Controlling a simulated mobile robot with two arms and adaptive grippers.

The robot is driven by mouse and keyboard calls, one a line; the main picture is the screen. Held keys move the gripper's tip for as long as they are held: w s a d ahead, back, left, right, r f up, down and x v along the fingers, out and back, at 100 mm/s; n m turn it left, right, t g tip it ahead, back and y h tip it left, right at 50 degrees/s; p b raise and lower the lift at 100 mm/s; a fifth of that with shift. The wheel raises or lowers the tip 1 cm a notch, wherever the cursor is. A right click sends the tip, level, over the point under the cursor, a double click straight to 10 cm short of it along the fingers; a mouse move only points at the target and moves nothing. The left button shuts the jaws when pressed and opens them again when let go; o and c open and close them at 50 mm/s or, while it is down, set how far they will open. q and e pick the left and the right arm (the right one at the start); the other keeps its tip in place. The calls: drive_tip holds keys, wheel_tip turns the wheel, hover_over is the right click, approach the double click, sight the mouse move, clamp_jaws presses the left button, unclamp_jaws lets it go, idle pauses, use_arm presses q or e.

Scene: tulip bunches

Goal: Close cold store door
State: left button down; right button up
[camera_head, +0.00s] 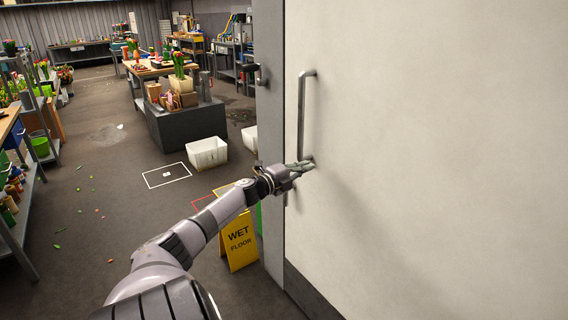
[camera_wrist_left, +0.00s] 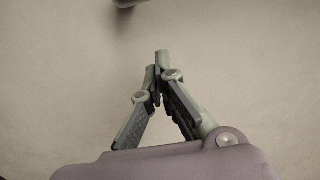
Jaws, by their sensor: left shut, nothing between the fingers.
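The cold store door (camera_head: 430,150) is a large pale panel filling the right half of the head view. A grey vertical bar handle (camera_head: 302,115) is fixed near its left edge. My left gripper (camera_head: 308,164) is shut and empty, with its fingertips at the door face by the handle's lower end. I cannot tell whether they touch. In the left wrist view the shut fingers (camera_wrist_left: 158,62) point at the plain door surface (camera_wrist_left: 240,80), and a dark piece, perhaps the handle (camera_wrist_left: 130,3), shows at the top edge. My right gripper is not in view.
A grey door frame (camera_head: 270,130) stands left of the door. A yellow wet floor sign (camera_head: 239,242) stands below my left forearm. A white bin (camera_head: 207,153) is on the floor beyond, near a work table (camera_head: 185,125). Shelves with tulips (camera_head: 22,150) line the left; the floor between is mostly open.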

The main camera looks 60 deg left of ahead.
use_arm(q)
drive_tip(key=s, duration=0.9)
drive_tip(key=shift+s+d+f+p, duration=0.15)
drive_tip(key=shift+d+p, duration=0.1)
drive_tip(key=shift+p, duration=0.1)
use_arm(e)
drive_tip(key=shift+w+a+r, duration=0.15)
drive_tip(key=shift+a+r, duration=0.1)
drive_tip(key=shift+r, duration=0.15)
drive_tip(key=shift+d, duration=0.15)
